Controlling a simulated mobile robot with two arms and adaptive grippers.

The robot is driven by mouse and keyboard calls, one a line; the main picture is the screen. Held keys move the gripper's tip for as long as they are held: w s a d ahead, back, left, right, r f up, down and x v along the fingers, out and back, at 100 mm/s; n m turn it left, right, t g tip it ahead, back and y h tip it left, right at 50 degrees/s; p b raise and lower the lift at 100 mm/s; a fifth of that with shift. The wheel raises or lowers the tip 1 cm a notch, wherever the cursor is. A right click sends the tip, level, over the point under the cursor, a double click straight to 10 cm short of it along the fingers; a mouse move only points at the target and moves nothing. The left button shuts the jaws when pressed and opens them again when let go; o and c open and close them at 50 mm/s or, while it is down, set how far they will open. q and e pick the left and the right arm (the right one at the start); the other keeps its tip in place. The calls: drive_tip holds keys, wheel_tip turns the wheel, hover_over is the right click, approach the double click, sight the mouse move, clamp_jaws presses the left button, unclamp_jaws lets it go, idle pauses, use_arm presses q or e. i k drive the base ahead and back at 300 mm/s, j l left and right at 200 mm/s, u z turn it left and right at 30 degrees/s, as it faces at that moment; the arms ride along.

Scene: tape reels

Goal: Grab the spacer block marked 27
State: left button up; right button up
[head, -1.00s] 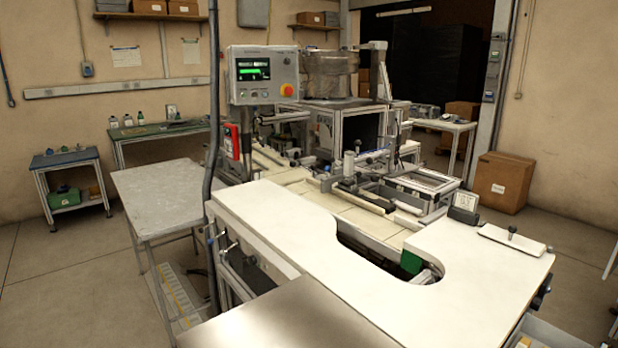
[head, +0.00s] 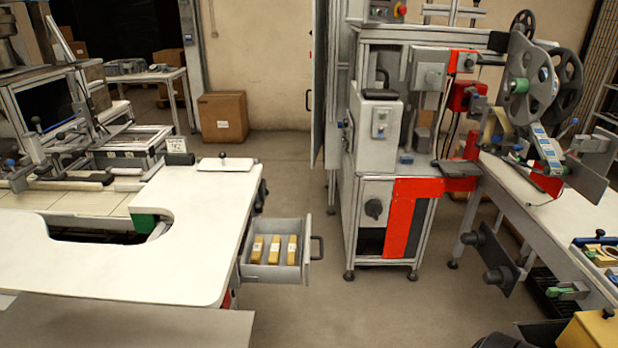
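Three yellow-tan blocks stand side by side in an open grey drawer (head: 276,277) under the right end of the white worktop. They are a left block (head: 257,250), a middle block (head: 274,250) and a right block (head: 292,250). Each carries a small pale label, too small to read, so I cannot tell which one is marked 27. Neither of my grippers is in the head view.
The white worktop (head: 130,225) borders the drawer on the left. A machine cabinet with red panels (head: 402,215) stands to the right, with clear floor between. A reel bench (head: 545,215) is at the far right. A cardboard box (head: 222,117) sits by the back wall.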

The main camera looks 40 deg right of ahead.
sight(274, 252)
drive_tip(key=k+l+z, duration=0.15)
drive_tip(key=l+z, duration=0.5)
drive_tip(key=z, duration=0.3)
drive_tip(key=k+l, duration=0.05)
